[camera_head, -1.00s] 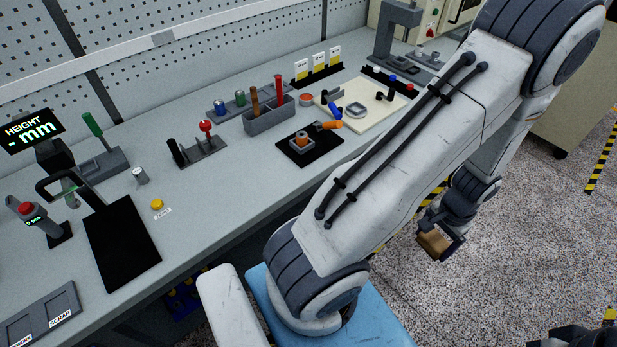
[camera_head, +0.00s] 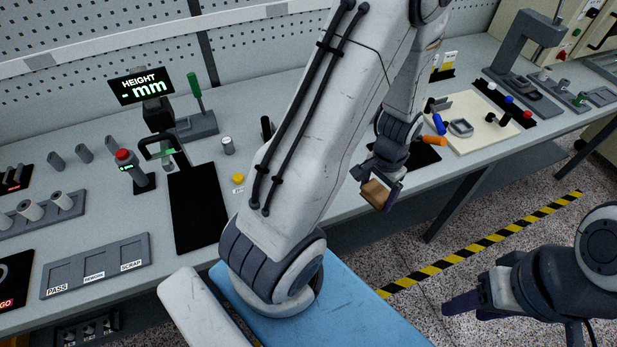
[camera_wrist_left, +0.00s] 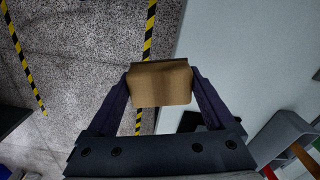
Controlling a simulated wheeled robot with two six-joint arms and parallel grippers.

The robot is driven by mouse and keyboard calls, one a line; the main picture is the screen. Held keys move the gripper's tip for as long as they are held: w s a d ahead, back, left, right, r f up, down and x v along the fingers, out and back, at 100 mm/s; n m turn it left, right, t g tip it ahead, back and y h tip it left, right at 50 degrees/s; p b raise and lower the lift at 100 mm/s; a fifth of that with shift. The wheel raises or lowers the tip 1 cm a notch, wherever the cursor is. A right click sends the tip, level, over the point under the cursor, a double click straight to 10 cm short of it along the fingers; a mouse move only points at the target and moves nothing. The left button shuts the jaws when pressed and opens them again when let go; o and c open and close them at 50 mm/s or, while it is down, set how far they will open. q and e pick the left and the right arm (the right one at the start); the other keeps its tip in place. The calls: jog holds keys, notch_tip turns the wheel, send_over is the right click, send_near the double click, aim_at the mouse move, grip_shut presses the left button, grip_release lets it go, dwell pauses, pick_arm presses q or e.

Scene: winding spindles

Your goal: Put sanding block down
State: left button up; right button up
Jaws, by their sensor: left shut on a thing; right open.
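The sanding block is a tan-brown block (camera_head: 376,194) in the head view, held at the end of my left arm. My left gripper (camera_head: 380,188) is shut on it, near the bench's front edge and above the floor or edge. In the left wrist view the block (camera_wrist_left: 160,83) sits between both fingers, with a darker strip along its far edge. My right gripper (camera_head: 462,303) is at the lower right of the head view, open and empty, away from the bench over the floor.
The bench (camera_head: 330,207) carries a black pad (camera_head: 198,215), a height display (camera_head: 139,86), a PASS/REWORK/SCRAP tray (camera_head: 97,265) and a cream board (camera_head: 470,128) with small parts. My left arm hides the bench middle. A yellow button (camera_head: 238,178) is beside the arm.

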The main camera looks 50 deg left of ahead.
pick_arm(q)
jog(key=s+a+r+m, duration=0.3)
jog(key=s+a+r, duration=0.1)
jog(key=s+r, duration=0.1)
jog(key=shift+s+r, duration=0.2)
jog(key=shift+r, duration=0.05)
jog(key=w+a+f+p, duration=0.1)
jog(key=a+f, duration=0.1)
jog(key=a, duration=0.1)
jog(key=w+a+f, duration=0.2)
jog(key=a, duration=0.2)
jog(key=w+a+f+p, duration=0.1)
jog(key=a+f, duration=0.2)
jog(key=shift+w+a+f+p, duration=0.1)
jog(key=shift+w+a+p, duration=0.15)
jog(key=shift+a+p, duration=0.1)
notch_tip(320, 180, down, 2)
jog(key=shift+f+p, duration=0.1)
jog(key=shift+p, duration=0.25)
jog(key=shift+f+p, duration=0.4)
jog(key=shift+f, duration=0.25)
jog(key=shift+f, duration=0.1)
